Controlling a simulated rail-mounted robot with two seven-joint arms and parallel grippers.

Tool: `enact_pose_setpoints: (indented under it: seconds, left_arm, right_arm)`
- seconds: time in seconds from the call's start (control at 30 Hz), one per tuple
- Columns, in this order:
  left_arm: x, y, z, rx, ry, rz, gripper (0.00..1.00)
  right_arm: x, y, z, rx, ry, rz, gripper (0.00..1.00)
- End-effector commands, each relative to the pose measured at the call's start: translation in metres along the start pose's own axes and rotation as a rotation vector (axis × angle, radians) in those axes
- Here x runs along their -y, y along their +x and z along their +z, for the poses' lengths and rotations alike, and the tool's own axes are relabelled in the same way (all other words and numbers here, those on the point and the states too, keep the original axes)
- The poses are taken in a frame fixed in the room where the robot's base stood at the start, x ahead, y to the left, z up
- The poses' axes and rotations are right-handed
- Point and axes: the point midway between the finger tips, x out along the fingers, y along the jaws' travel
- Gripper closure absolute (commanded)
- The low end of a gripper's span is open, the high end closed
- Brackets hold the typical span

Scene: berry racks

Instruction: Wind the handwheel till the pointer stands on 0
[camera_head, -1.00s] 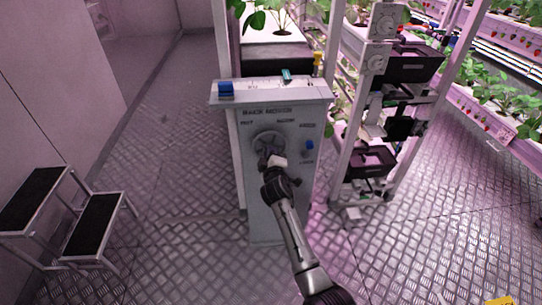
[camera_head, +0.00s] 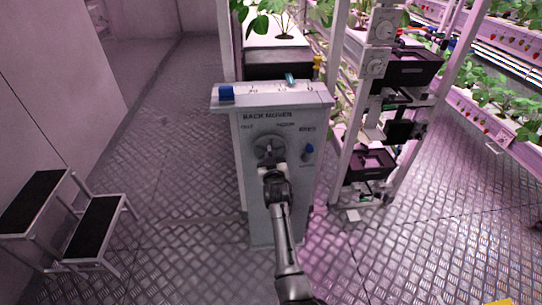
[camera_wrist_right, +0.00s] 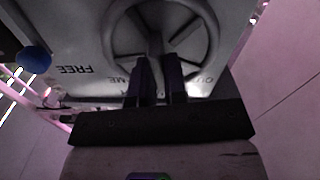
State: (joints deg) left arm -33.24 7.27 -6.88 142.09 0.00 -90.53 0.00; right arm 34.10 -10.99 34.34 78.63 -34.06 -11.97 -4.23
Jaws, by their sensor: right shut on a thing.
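The round grey handwheel (camera_head: 268,147) is on the front of a grey cabinet marked as a rack mover. My right gripper (camera_head: 271,168) is at the wheel's lower edge and is shut on part of the wheel. The right wrist view shows its two dark fingers (camera_wrist_right: 160,85) around a light part of the handwheel (camera_wrist_right: 196,32). The teal pointer (camera_head: 291,79) stands right of the middle of the pale scale (camera_head: 265,89) on the cabinet top. The number under it is too small to read. My left gripper is not in view.
A blue block (camera_head: 226,93) sits at the scale's left end. A blue knob (camera_head: 309,149) is right of the wheel and also shows in the right wrist view (camera_wrist_right: 33,60). Steps (camera_head: 95,228) stand at left, a plant rack (camera_head: 352,110) at right.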

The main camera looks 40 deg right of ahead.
Motion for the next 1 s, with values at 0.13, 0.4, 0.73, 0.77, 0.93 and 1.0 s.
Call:
enact_pose_setpoints:
  seconds: [0.13, 0.4, 0.73, 0.77, 0.93, 1.0]
  left_arm:
    - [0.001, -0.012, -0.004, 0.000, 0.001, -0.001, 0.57]
    - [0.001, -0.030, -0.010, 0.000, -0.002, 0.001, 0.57]
    - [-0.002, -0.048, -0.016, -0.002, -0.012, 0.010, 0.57]
    - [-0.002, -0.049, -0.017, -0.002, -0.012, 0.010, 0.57]
    - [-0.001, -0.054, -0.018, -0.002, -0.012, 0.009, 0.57]
    - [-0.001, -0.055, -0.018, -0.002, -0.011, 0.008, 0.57]
  right_arm:
    - [0.000, 0.000, -0.004, 0.001, 0.143, -0.001, 1.00]
    - [0.000, 0.000, -0.004, 0.001, 0.390, 0.000, 1.00]
    - [0.000, 0.000, -0.003, 0.001, 0.628, 0.000, 1.00]
    - [0.000, 0.000, -0.003, 0.001, 0.643, 0.000, 1.00]
    - [0.000, 0.000, -0.002, 0.001, 0.717, 0.000, 1.00]
    - [0.000, 0.000, -0.001, 0.000, 0.736, 0.000, 1.00]
